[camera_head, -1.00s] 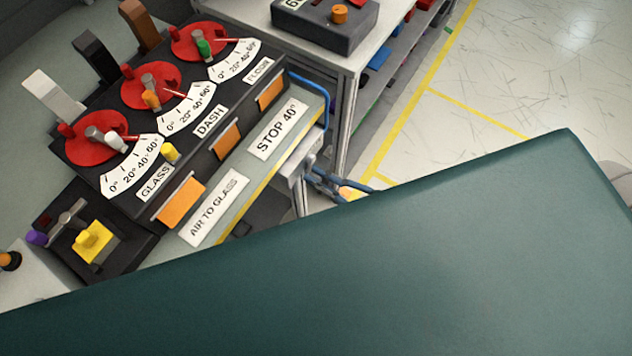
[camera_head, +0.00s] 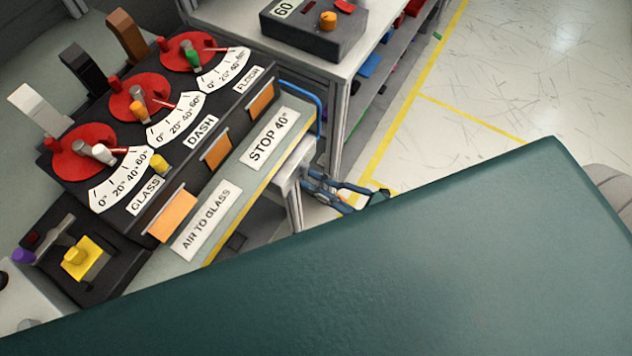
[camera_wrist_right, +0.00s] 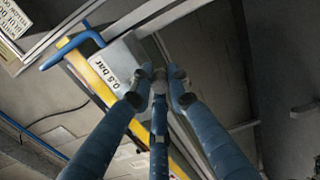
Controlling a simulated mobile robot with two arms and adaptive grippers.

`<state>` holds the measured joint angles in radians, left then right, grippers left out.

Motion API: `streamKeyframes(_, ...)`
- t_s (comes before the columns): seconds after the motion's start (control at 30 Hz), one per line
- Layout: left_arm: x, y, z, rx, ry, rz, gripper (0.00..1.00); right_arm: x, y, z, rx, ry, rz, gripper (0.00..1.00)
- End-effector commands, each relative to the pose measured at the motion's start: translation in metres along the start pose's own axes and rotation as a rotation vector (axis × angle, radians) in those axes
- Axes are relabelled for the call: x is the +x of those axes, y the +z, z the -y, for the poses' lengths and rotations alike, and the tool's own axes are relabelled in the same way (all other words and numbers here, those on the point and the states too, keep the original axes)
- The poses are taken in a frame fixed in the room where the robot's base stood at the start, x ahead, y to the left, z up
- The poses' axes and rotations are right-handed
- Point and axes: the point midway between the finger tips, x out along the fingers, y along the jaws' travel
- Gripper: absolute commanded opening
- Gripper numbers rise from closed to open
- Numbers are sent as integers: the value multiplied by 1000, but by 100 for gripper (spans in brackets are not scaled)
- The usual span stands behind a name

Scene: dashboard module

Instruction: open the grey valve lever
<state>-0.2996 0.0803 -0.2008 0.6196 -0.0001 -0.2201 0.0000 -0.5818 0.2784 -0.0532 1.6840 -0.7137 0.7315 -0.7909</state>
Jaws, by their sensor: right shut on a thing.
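My right gripper (camera_head: 308,180) shows small, with blue fingers, below the front edge of the control bench in the head view. In the right wrist view, its blue fingers (camera_wrist_right: 160,82) come together close to a grey block with a "0.5 bar" label. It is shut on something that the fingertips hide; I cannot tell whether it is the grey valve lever. A grey lever handle (camera_head: 60,228) stands on the dark box at the lower left. My left gripper is not in view.
The dial panel (camera_head: 196,153) has red discs and coloured levers. A blue bent rail (camera_head: 318,103) is at the bench end, also in the wrist view (camera_wrist_right: 70,48). A grey shelf (camera_head: 349,60) stands behind. A large dark green surface blocks the lower right. Floor at right is clear.

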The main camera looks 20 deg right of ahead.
Motion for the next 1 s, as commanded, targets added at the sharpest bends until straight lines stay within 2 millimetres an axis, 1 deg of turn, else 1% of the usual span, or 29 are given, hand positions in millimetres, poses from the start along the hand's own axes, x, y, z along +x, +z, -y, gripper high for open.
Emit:
streamKeyframes(0.1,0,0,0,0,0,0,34,-1,1,3,1,-7,3,0)
streamKeyframes(0.13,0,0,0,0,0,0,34,-1,1,3,2,-7,3,20)
streamKeyframes(0.2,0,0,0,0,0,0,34,-1,1,3,2,-7,3,34)
streamKeyframes(0.47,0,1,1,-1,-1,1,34,0,0,1,2,-2,1,35)
streamKeyframes(0.6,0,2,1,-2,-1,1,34,-8,0,1,2,-3,2,35)
streamKeyframes(0.67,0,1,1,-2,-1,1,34,-16,0,2,3,-6,2,35)
streamKeyframes(0.77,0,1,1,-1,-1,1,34,-34,0,2,5,-7,3,35)
streamKeyframes(1.0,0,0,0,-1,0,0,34,-86,0,2,3,-7,2,35)
